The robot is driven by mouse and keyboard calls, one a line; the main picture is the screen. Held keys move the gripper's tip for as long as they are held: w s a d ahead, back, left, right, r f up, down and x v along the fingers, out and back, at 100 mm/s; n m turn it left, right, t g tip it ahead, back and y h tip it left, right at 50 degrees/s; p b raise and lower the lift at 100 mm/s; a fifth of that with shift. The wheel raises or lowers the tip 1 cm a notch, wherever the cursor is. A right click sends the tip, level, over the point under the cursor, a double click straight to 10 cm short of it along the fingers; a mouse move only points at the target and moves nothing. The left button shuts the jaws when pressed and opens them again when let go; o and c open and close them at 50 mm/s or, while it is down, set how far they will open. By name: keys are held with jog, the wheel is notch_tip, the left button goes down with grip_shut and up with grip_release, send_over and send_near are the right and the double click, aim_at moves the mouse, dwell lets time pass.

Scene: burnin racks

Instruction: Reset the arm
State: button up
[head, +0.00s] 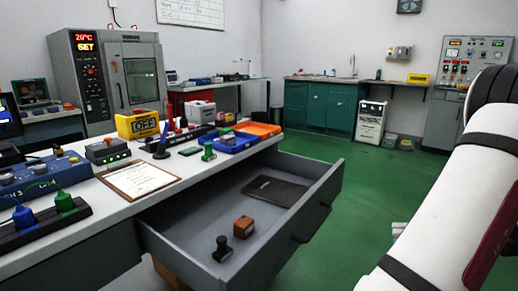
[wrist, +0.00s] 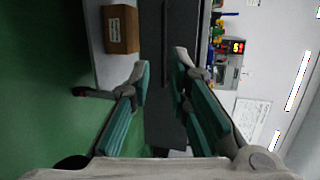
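My gripper (wrist: 161,66) shows in the wrist view, its two green-padded fingers apart with a gap between them. Nothing is held in it. A dark grey panel (wrist: 162,125) lies behind the gap, and I cannot tell whether the fingers touch it. In the head view my white arm fills the right side, and the gripper is out of sight.
An open drawer (head: 328,187) juts from the bench (head: 85,262), holding a dark folder (head: 275,190), a brown block (head: 243,227) and a black stamp (head: 222,249). A clipboard (head: 138,179) lies on the bench. Green floor (head: 375,185) is clear beyond the drawer.

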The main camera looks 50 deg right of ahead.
jog(key=w+a+r+n+g+y, duration=0.45)
jog(key=w+a, duration=0.35)
jog(key=w, duration=0.5)
jog(key=w+a+r+n+g, duration=0.1)
jog(key=w+a+r+g, duration=0.15)
jog(key=a, duration=0.45)
jog(key=w+a+r+n+g, duration=0.1)
jog(key=w+a+n+g, duration=0.1)
jog(key=w+a+g, duration=0.35)
jog(key=s+a+r+n+g+h, duration=0.1)
jog(key=s+a+n+g+h, duration=0.15)
jog(key=a, duration=1.05)
jog(key=s+a+f+n+t+h, duration=0.1)
jog(key=s+a+f+n+h, duration=0.2)
jog(key=s+a+n+h, duration=0.4)
notch_tip(320, 180, up, 32)
jog(key=d+m+t+y+p, duration=0.1)
jog(key=t+p, duration=0.3)
jog(key=p, duration=2.6)
jog(key=shift+s+d, duration=0.25)
jog(key=shift+s, duration=0.2)
